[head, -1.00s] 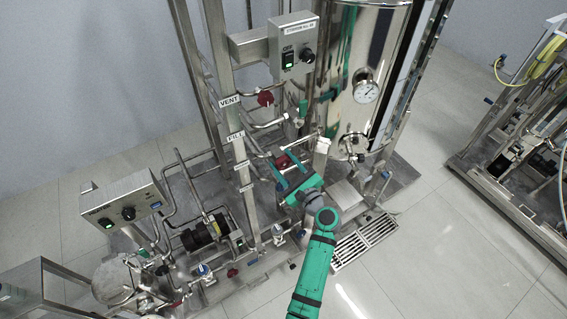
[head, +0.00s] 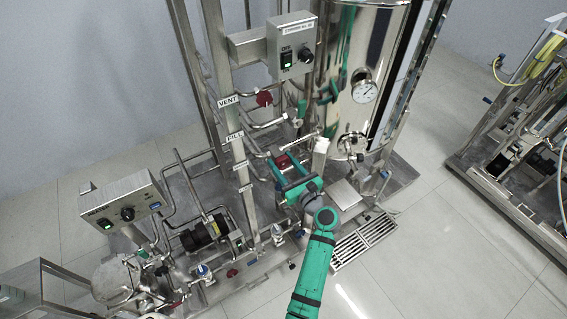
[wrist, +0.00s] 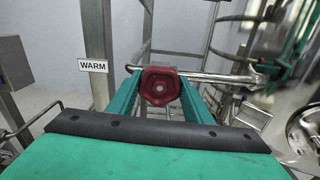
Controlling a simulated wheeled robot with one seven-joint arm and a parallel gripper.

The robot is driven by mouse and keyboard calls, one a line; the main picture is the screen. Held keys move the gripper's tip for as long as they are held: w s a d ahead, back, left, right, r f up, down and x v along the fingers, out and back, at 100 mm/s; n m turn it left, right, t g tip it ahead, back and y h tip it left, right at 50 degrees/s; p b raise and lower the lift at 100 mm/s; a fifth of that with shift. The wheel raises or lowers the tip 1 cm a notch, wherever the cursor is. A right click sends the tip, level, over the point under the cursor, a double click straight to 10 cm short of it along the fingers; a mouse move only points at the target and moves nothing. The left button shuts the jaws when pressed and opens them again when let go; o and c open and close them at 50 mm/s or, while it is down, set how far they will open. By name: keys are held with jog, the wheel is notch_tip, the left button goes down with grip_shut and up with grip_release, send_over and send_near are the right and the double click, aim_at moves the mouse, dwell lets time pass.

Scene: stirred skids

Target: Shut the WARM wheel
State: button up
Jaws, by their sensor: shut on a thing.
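The WARM wheel (wrist: 160,87) is a dark red handwheel on a steel pipe, near the middle of the wrist view. A white WARM label (wrist: 92,65) is on the upright post to its left. My gripper (wrist: 161,90) has its two green fingers on either side of the wheel, shut on it. In the head view my gripper (head: 282,166) reaches in by the frame below the FILL label (head: 235,136), and the red wheel (head: 284,160) shows only partly between the fingers.
Another red wheel (head: 264,98) sits by the VENT label (head: 229,101). A control box (head: 292,47) hangs above. Pipes and a pump (head: 205,233) crowd the left.

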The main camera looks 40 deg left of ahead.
jog(key=shift+o, duration=0.2)
jog(key=shift+s, duration=0.1)
jog(key=o, duration=1)
jog(key=shift+a, duration=0.1)
jog(key=shift+s+d, duration=0.1)
jog(key=shift+d, duration=0.4)
jog(key=v, duration=1)
jog(key=shift+s, duration=0.1)
